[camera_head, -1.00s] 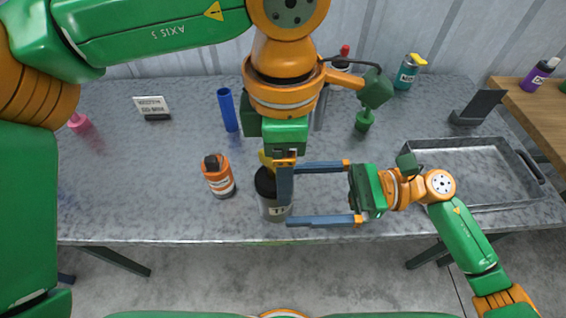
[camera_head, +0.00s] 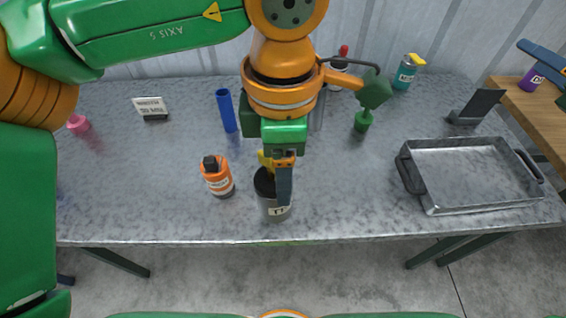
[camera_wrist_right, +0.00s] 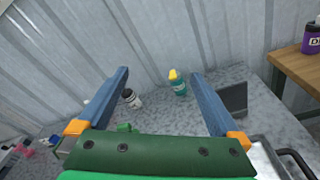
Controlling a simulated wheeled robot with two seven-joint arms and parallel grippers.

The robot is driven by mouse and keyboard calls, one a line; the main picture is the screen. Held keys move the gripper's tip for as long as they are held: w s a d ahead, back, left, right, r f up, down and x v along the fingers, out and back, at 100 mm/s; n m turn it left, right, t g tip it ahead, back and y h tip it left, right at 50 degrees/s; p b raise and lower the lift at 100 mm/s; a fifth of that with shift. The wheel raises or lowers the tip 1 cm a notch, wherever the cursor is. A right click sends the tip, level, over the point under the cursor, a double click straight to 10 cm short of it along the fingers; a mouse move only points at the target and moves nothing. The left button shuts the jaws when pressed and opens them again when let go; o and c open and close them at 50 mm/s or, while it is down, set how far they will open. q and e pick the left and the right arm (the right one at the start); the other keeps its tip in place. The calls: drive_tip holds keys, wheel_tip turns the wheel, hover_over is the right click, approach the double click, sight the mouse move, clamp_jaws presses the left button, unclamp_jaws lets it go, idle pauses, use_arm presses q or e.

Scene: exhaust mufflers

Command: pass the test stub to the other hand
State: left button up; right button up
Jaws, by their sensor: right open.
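A grey cylinder with a black top and a white label (camera_head: 275,208), which I take for the test stub, is upright near the table's front edge in the head view. My left gripper (camera_head: 284,185) points down right in front of it. One dark finger overlaps the cylinder; the other finger is hidden, so I cannot tell whether it grips it. My right gripper (camera_head: 543,58) is at the upper right edge of the head view, partly cut off and far from the cylinder. In the right wrist view the right gripper (camera_wrist_right: 160,74) is open with nothing between its fingers.
An orange bottle (camera_head: 217,178) stands left of the cylinder, and a blue tube (camera_head: 227,110) behind it. A metal tray (camera_head: 430,208) lies at right. A teal bottle (camera_head: 405,74) and a dark stand (camera_head: 478,106) are at the back. The front table between cylinder and tray is clear.

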drive_tip(key=s+d+r+m+h, duration=0.2)
drive_tip(key=d+m+h, duration=0.1)
drive_tip(key=d, duration=0.2)
drive_tip(key=s+d+r+m+h, duration=0.2)
drive_tip(key=s+d+m+h, duration=0.1)
drive_tip(key=d, duration=0.3)
drive_tip(key=s+d+f+m+g, duration=0.1)
drive_tip(key=s+f+m+g, duration=0.2)
drive_tip(key=f, duration=0.6)
drive_tip(key=s+d+f+m+g, duration=0.1)
drive_tip(key=s+d+f+g, duration=0.2)
drive_tip(key=f, duration=0.5)
drive_tip(key=s+f+m+g, duration=0.4)
drive_tip(key=s+f+g, duration=0.5)
drive_tip(key=s+f, duration=0.65)
drive_tip(key=w+a+f+m+t+y, duration=0.1)
drive_tip(key=a+f+t+y, duration=0.25)
drive_tip(key=a+f, duration=1.65)
drive_tip(key=s+a+f+m+g, duration=0.2)
drive_tip(key=s+a+f+m, duration=0.4)
drive_tip(key=a, duration=0.5)
drive_tip(key=s+a+f+m+g, duration=0.2)
drive_tip(key=s+a+f+m, duration=0.5)
drive_tip(key=a, duration=0.5)
drive_tip(key=s+m, duration=0.1)
drive_tip(key=s, duration=0.1)
drive_tip(key=shift+s+f, duration=0.25)
drive_tip(key=shift+s, duration=0.1)
